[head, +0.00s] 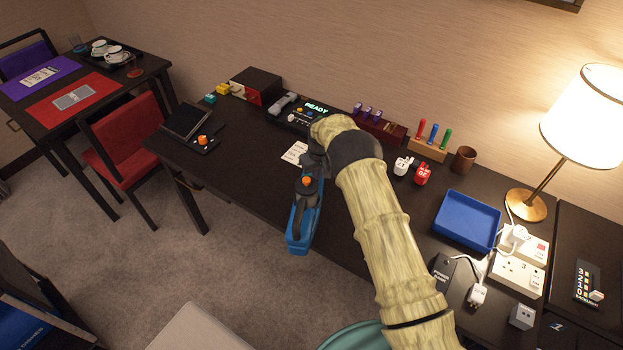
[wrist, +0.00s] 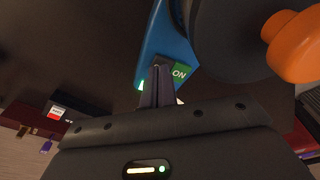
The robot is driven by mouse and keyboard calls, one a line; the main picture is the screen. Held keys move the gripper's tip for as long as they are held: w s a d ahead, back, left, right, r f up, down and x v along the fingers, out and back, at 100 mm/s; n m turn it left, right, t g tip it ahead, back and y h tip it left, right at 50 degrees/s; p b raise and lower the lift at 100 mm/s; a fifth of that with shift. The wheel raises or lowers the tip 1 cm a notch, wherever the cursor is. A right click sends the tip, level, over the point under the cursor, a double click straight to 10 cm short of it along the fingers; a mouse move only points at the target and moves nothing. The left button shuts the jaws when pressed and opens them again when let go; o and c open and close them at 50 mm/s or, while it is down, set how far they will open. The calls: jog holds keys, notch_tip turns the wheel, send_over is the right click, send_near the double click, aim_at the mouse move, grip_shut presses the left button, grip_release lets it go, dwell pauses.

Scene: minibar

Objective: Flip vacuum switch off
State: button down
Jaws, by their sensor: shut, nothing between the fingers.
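The vacuum (head: 300,236) is a blue body with a black handle and an orange knob. It stands at the front edge of the dark desk, and its lower end reaches past the edge in the head view. In the wrist view its blue body (wrist: 168,52) and a green "ON" label (wrist: 180,72) show right by my fingertips. A small green glow is at the left of the fingers. My gripper (wrist: 165,80) is shut and empty, its tips at the blue body beside the label. I cannot make out the switch lever; the fingers may hide it.
A black part with an orange knob (wrist: 292,42) is close on the right in the wrist view. Behind the vacuum are a white card (head: 295,153) and a console reading "READY" (head: 316,108). Plugs (head: 422,174) and a blue tray (head: 467,221) stand right of my arm.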

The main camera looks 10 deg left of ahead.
jog(key=shift+r+p, duration=1.5)
jog(key=shift+r, duration=1.95)
